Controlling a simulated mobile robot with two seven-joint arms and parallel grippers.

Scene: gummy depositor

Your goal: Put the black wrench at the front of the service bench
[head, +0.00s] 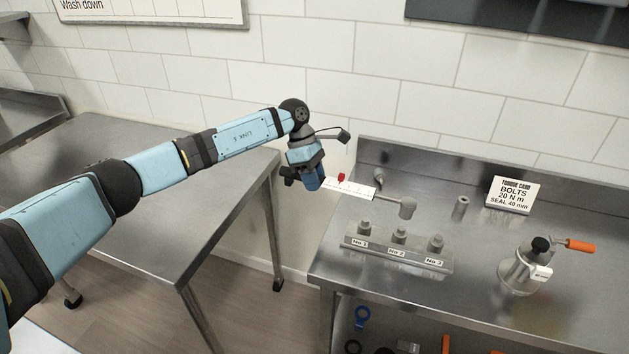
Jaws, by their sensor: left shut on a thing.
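My left gripper (304,181) is shut on a wrench with a white scale plate (352,189), a red pointer and a grey socket head (407,207). The wrench points right, over the back left of the steel service bench (480,318). The gripper is by the bench's left edge. I cannot tell whether the socket head touches the bench. Below the bench front, a blue ring-ended tool (362,316) and a black ring (353,346) show partly. My right gripper is not in view.
A block with several labelled bolts (396,252) stands at the bench's left. A grey cylinder (460,208) and a torque card (514,194) stand behind. A device with an orange handle (520,271) stands right. Bare steel lies between block and device. Another steel table (130,215) stands left.

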